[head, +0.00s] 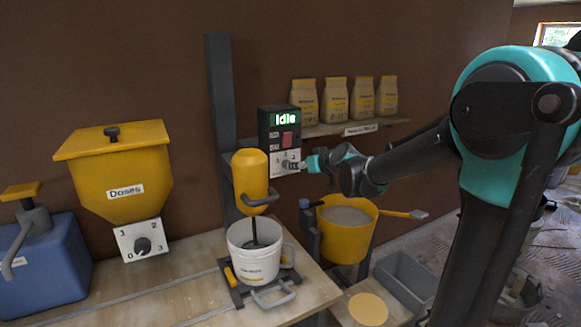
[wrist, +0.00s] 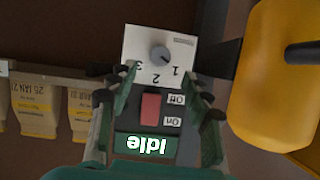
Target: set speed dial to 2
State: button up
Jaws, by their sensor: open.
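The speed dial is a small grey knob (wrist: 160,53) on a white plate marked 1, 2 and 3, which appears upside down in the wrist view. Its mark seems to point toward the 1, but it is small. In the head view the white dial plate (head: 283,160) is at the bottom of the dark control box (head: 279,124), partly hidden by my gripper (head: 301,164). In the wrist view my gripper (wrist: 163,82) is open, its fingers apart on either side of the box's picture, with nothing between them. I cannot tell whether it touches the knob.
The box has a green "Idle" display (head: 285,119) and a red switch (head: 287,138). A yellow mixer (head: 251,177) stands close to the left, over a white bucket (head: 254,263). Paper bags (head: 335,101) sit on a shelf to the right. A "Doses" hopper (head: 112,172) has its own dial (head: 142,245).

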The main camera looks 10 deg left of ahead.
jog(key=x, duration=0.7)
jog(key=shift+w+a+f, duration=0.2)
jog(key=shift+w, duration=0.05)
grip_shut()
